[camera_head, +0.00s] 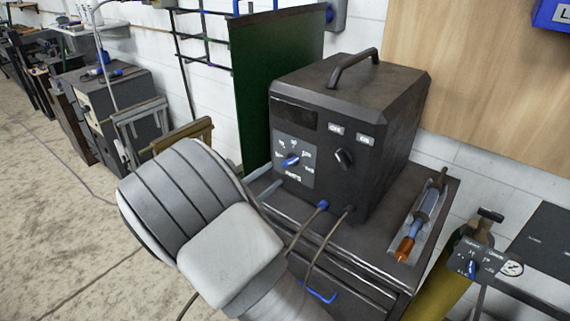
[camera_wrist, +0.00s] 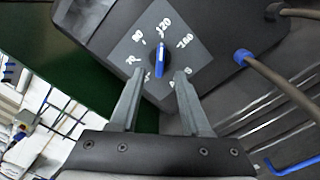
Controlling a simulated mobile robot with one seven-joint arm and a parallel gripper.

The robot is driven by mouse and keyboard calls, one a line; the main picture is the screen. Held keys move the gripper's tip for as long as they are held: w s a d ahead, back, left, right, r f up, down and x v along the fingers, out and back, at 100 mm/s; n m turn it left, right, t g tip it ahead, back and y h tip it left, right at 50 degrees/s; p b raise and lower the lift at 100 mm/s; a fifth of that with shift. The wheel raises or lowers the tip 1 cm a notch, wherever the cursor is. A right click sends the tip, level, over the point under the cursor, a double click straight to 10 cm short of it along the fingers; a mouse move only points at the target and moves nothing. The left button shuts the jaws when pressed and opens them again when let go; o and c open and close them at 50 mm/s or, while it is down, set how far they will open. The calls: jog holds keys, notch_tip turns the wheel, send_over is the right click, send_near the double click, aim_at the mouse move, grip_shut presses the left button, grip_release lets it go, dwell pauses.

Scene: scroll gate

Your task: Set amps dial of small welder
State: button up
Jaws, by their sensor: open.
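The small welder (camera_head: 350,125) is a dark box with a top handle, standing on a dark cabinet. Its amps dial (camera_head: 291,161) is a blue pointer knob on a grey numbered plate at the front left. In the wrist view the blue dial (camera_wrist: 160,60) shows just beyond my fingertips, roughly centred between them. My gripper (camera_wrist: 155,72) is open, one finger at each side of the dial's line, and it holds nothing. I cannot tell whether a finger touches the dial. In the head view my pale arm hides most of the gripper.
A dark selector knob (camera_head: 344,158) sits right of the dial plate. Two cables with a blue plug (camera_head: 322,205) leave the welder's lower front. A torch (camera_head: 422,222) lies in a tray at the right. A green panel (camera_head: 255,95) is behind.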

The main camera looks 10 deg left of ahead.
aim_at(288, 164)
jog(key=x, duration=0.6)
jog(key=shift+w+d, duration=0.15)
jog(key=shift+w, duration=0.05)
jog(key=shift+c, duration=0.2)
grip_shut()
